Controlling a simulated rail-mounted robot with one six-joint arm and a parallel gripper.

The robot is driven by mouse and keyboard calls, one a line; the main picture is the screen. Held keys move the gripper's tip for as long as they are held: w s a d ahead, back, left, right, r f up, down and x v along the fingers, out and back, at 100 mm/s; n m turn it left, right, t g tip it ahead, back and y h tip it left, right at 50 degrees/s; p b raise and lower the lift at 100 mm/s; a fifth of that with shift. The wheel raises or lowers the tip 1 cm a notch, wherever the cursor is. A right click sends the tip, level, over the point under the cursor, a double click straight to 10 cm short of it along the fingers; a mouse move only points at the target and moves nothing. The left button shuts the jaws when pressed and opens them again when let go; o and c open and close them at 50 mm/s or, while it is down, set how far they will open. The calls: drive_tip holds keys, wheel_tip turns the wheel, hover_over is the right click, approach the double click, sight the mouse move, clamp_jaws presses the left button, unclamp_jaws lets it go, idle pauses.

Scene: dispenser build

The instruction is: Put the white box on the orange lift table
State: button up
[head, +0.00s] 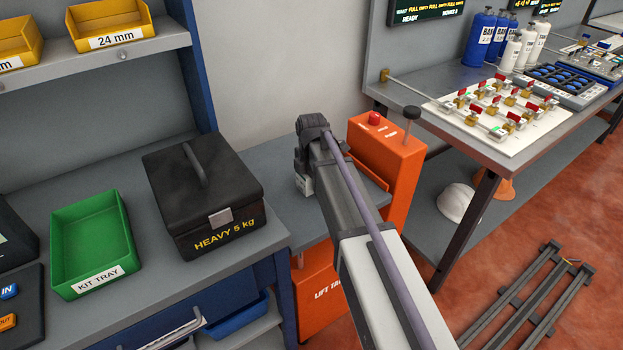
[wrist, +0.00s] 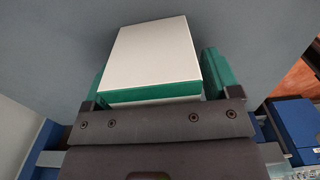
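The white box (wrist: 150,50) has a green band and fills the space between the green-padded fingers of my gripper (wrist: 155,88). The fingers are close on both its sides, shut on it. In the head view my gripper (head: 304,172) is over the grey top (head: 290,222) of the orange lift table (head: 388,158); only a small pale part of the box (head: 306,186) shows under it. My arm hides much of the lift table. I cannot tell whether the box touches the top.
A black box marked "HEAVY 5 kg" (head: 205,195) stands close left of the lift table, beside a green kit tray (head: 92,240). The lift table's orange column carries a red button (head: 374,119). A bench with a valve board (head: 500,115) is at the right.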

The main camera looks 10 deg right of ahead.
wheel_tip(320, 180, up, 13)
drive_tip(key=p, duration=1.2)
drive_tip(key=shift+f+p, duration=0.15)
drive_tip(key=shift+p, duration=0.15)
drive_tip(key=shift+s+f, duration=0.1)
drive_tip(key=shift+f, duration=0.05)
drive_tip(key=s+m, duration=2.1)
drive_tip(key=m, duration=0.1)
drive_tip(key=shift+s+a, duration=0.1)
drive_tip(key=shift+a, duration=0.2)
